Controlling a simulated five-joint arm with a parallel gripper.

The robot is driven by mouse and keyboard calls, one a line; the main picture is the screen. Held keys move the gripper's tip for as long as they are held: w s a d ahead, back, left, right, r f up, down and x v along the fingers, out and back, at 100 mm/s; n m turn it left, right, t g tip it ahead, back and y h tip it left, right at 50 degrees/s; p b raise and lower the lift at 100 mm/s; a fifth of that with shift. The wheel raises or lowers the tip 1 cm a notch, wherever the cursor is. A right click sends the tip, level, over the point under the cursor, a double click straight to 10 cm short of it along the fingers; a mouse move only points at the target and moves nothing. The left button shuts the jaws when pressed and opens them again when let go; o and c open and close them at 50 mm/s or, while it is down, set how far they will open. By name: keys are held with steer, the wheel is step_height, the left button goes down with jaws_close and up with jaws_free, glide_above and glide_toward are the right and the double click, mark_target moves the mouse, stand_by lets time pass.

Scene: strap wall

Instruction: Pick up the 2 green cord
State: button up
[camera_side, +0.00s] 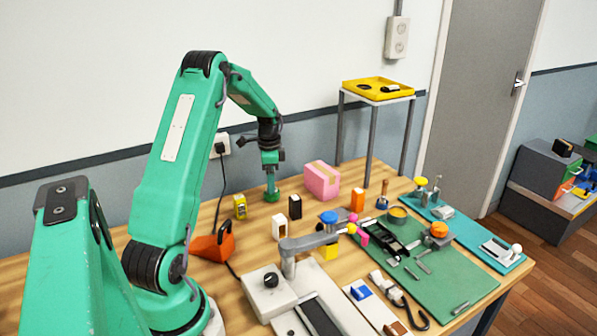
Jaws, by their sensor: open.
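My gripper (271,192) points down over the back of the wooden table, left of a pink box (321,180). It is open, and I see nothing held in it. I cannot pick out any green cord for certain in this view. A dark strap or cord (408,305) lies in a loop at the front edge of the green mat (450,285). Small grey pieces lie on the mat, too small to identify.
Small yellow, white, black and orange blocks stand below my gripper, near an orange bag-like object (213,246). A grey jointed fixture (305,242) stands in the middle. A raised stand with a yellow tray (378,90) is behind. A teal mat (470,240) lies right.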

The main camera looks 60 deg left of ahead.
steer(key=shift+a+f, duration=0.1)
steer(key=shift+f, duration=2.4)
steer(key=shift+w, duration=0.1)
steer(key=c, duration=1.1)
